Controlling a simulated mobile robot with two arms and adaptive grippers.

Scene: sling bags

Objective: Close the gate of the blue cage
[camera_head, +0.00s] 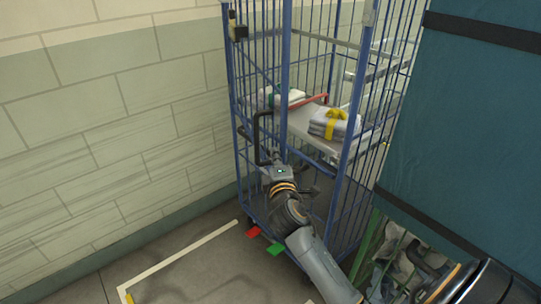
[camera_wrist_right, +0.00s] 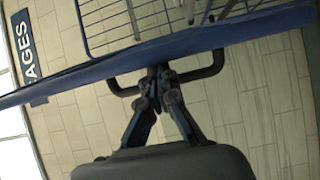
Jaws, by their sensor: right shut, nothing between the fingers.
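The blue cage (camera_head: 350,165) is a tall barred frame standing beside the tiled wall. A blue barred panel with a black bent handle (camera_head: 256,135) is at its left; I cannot tell whether this gate is fully closed. My right gripper (camera_head: 277,163) is at the lower end of the handle, shut with nothing held. In the right wrist view, its fingertips (camera_wrist_right: 155,82) meet at the black handle (camera_wrist_right: 205,73), beside a blue frame bar (camera_wrist_right: 150,52). The fingers hide part of the handle. My left gripper is not in view.
A shelf inside the cage holds wrapped bundles, one with a yellow band (camera_head: 335,122). A large teal panel (camera_head: 470,130) stands close on the right. Red (camera_head: 253,232) and green (camera_head: 275,249) markers lie by the cage's base. Floor at lower left is open, with white lines.

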